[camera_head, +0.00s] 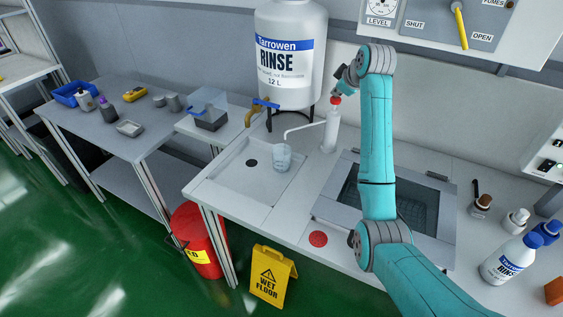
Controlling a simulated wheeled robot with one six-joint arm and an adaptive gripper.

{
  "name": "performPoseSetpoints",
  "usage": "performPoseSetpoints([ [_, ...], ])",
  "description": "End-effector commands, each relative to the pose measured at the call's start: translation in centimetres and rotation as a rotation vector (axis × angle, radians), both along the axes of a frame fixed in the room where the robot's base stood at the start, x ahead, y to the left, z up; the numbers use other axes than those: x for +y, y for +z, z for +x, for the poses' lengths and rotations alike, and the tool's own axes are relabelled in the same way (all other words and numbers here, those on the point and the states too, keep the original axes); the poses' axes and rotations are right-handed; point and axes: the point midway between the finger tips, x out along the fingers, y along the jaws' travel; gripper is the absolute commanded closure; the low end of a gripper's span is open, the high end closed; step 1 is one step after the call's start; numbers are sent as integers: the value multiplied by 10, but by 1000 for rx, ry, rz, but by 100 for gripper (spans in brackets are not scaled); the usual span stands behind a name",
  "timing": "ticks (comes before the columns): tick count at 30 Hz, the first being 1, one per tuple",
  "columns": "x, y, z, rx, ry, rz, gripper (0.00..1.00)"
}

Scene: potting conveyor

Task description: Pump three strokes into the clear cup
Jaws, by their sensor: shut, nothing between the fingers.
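The clear cup (282,157) stands in the shallow white sink basin (249,180), upright. A white pump bottle (330,132) stands to its right, with a long thin spout reaching left to above the cup. A red pump head (335,100) tops the bottle. My gripper (338,92) is at the pump head from above, shut with nothing held; whether it touches the head is hard to tell. The level of liquid in the cup is too small to tell.
A large Rinse tank (290,60) with a tap stands behind the basin. A recessed bin with a grey frame (342,185) lies right of the basin, under my arm. Bottles (510,258) stand at the right. A wet-floor sign (272,277) and red bin (197,240) stand on the floor.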

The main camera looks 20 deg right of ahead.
Motion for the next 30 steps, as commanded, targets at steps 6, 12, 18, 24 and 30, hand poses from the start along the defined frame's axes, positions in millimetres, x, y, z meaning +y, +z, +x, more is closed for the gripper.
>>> performPoseSetpoints([
  [6,0,-4,0,7,0,3,100],
  [12,0,-1,0,7,0,3,100],
  [18,0,4,-1,7,0,3,100],
  [24,0,5,-1,7,-1,2,100],
  [30,0,12,0,5,-1,2,100],
])
